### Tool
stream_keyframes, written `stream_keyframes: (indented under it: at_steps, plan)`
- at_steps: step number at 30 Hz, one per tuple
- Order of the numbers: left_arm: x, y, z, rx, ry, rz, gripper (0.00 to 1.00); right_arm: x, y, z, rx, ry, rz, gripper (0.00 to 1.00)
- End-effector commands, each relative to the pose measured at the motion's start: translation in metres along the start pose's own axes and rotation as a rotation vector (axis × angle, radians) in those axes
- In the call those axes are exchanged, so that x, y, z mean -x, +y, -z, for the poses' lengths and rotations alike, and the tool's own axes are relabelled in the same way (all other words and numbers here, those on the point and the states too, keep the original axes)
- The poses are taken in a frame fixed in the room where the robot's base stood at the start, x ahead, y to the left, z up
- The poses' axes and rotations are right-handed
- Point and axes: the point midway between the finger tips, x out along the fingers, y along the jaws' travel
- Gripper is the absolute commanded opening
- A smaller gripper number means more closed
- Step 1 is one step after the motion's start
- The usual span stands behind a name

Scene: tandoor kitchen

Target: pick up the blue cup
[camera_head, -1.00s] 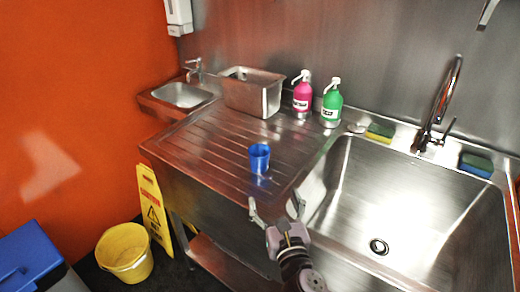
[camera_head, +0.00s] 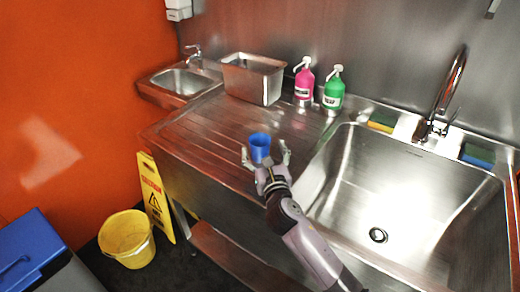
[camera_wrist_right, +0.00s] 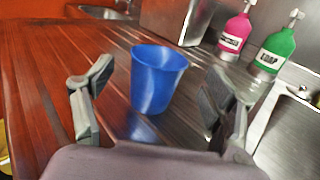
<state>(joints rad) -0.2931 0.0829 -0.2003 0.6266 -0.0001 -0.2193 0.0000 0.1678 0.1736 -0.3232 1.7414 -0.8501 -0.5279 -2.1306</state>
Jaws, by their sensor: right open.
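The blue cup (camera_head: 260,146) stands upright on the ribbed steel drainboard (camera_head: 200,135), near its front edge. It also shows in the right wrist view (camera_wrist_right: 155,78), large and centred between the fingers. My right gripper (camera_head: 265,150) is open at the near side of the cup, with one finger to the left of it and one to the right. In the right wrist view the open fingers (camera_wrist_right: 155,95) show a gap on both sides of the cup. The cup's lower part is partly hidden by the gripper in the head view. My left gripper is not in view.
A steel container (camera_head: 252,80), a pink bottle (camera_head: 304,84) and a green soap bottle (camera_head: 333,90) stand behind the cup. The deep sink (camera_head: 420,190) with its tap (camera_head: 450,90) lies to the right. A yellow bucket (camera_head: 127,240) and yellow sign (camera_head: 155,195) stand below left.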

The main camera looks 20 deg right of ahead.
Motion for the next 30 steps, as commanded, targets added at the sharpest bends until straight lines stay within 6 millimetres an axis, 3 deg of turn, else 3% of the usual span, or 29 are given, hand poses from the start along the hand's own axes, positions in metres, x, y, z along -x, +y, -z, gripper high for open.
stream_keyframes:
  at_steps: [9,18,30]
  plan:
    - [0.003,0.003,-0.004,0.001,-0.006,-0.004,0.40,-0.041,0.003,-0.002,-0.001,0.000,0.000,0.78]
    - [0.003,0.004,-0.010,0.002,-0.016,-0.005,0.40,-0.044,0.002,-0.001,0.000,0.000,0.000,0.78]
    - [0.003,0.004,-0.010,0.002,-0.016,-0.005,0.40,-0.044,0.002,-0.001,0.000,0.000,0.000,0.51]
